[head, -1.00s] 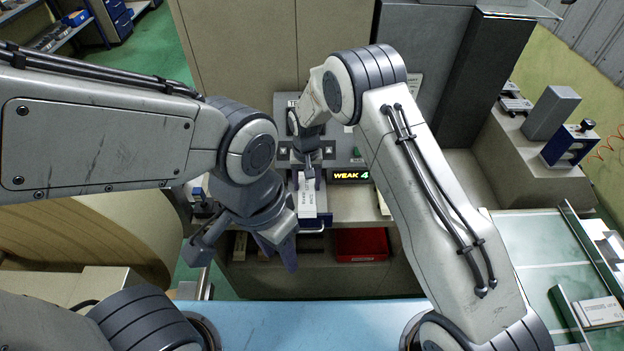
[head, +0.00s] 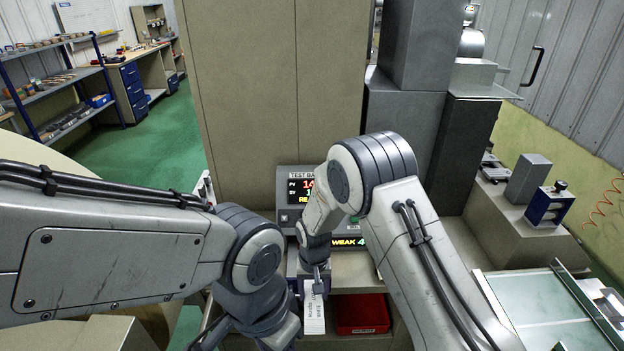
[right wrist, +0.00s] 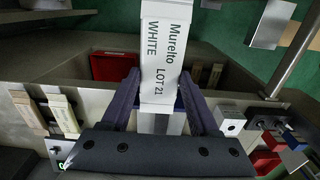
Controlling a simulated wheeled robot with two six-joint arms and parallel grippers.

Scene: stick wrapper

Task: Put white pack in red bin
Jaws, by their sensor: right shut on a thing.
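The white pack (head: 314,318), a long slim box, is held by my right gripper (head: 316,283) in front of the test machine. In the right wrist view the pack (right wrist: 163,60) reads "Murelto WHITE LOT 21" and sits between the two fingers of my right gripper (right wrist: 160,95). The red bin (head: 360,313) stands on a low shelf just right of the pack in the head view. In the right wrist view the red bin (right wrist: 112,67) shows left of the pack. The pack is outside the bin. My left gripper (head: 245,335) is partly cut off at the bottom edge; its fingertips are hidden.
The machine's display (head: 300,190) and a "WEAK 4" sign (head: 348,242) are behind my right gripper. A glass-topped table (head: 540,305) is at the right. In the right wrist view, several slim boxes (right wrist: 62,115) stand in slots at the left.

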